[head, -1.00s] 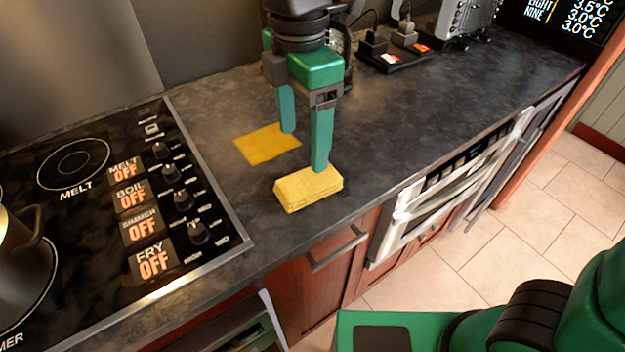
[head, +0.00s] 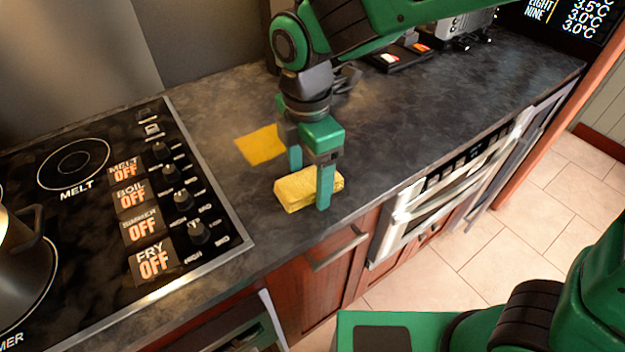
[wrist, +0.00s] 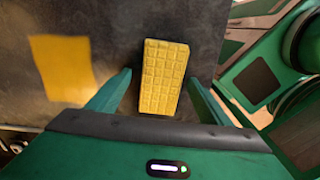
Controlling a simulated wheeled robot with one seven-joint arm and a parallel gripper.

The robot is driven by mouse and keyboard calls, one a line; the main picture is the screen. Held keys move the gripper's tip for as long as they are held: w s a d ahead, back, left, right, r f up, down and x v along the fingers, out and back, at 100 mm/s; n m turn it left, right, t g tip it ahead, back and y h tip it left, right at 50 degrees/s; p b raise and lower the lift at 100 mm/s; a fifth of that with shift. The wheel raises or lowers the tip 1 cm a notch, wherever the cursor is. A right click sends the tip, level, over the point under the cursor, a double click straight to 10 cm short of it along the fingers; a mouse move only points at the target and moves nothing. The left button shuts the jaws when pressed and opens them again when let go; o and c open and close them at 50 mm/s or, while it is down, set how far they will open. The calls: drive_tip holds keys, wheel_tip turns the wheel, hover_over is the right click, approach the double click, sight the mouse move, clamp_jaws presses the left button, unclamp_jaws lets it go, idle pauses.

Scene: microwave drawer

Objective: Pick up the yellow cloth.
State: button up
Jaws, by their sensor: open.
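The yellow cloth (head: 296,192) is a thick folded block with a waffle-like grid on top. It lies on the dark counter near its front edge. In the wrist view the cloth (wrist: 162,75) is upright in the picture, between the two fingers. My gripper (head: 309,187) is open and low over the cloth, pointing down. One finger stands at the cloth's far side and the other at its near right side, partly covering it. In the wrist view a gap shows between the cloth and each finger.
A flat orange-yellow sheet (head: 261,145) lies on the counter behind and left of the cloth. The stove (head: 110,190) with knobs and a pot (head: 20,255) is on the left. A dark tray (head: 397,58) stands at the back. The counter to the right is clear.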

sight(307, 179)
drive_tip(key=c, duration=1.1)
drive_tip(key=shift+c, duration=0.2)
drive_tip(key=shift+r, duration=0.45)
wheel_tip(307, 179, up, 4)
drive_tip(key=shift+a+f, duration=0.15)
drive_tip(key=shift+f, duration=0.05)
drive_tip(key=s+a+r, duration=0.5)
drive_tip(key=a+r, duration=0.1)
drive_tip(key=a, duration=0.4)
drive_tip(key=shift+r, duration=0.25)
